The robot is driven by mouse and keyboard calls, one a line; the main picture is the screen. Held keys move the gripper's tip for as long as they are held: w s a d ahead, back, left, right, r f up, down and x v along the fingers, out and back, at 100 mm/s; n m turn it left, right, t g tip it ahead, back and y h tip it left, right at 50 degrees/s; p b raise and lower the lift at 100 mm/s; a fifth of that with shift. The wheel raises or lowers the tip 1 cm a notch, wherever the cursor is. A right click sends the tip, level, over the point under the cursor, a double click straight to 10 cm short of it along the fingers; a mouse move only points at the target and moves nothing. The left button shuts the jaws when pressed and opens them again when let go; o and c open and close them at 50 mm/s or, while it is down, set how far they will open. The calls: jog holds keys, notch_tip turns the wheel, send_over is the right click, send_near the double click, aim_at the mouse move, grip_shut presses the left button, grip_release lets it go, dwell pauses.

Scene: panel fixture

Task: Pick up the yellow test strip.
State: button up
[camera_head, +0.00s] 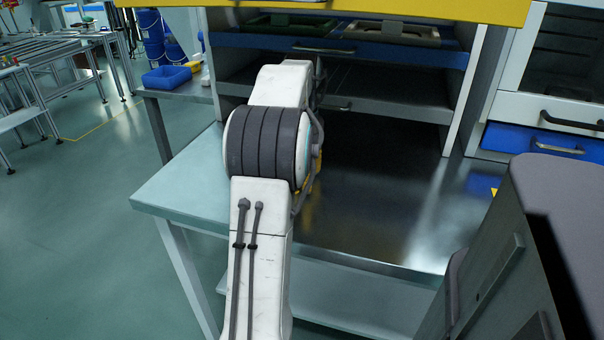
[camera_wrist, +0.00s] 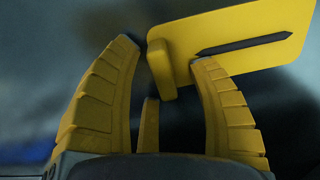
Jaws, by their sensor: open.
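The yellow test strip (camera_wrist: 240,30) shows in the wrist view as a flat yellow plate with a dark pointed bar on its face. A yellow block (camera_wrist: 160,68) stands at its left end. My gripper (camera_wrist: 166,54) is open, with its two curved yellow fingers spread. The block lies between the fingertips in the picture, close to the right one. I cannot tell whether they touch. In the head view my arm hides the gripper and the strip.
A metal worktop (camera_head: 390,215) lies under my arm, clear in its middle. Behind it stands a shelf unit with a blue drawer (camera_head: 335,47) holding trays. A blue bin (camera_head: 167,77) sits on a side table at left. A blue drawer (camera_head: 540,142) is at right.

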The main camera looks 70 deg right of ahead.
jog(key=shift+c, duration=0.2)
grip_shut()
dwell(0.3)
jog(key=shift+a, duration=0.1)
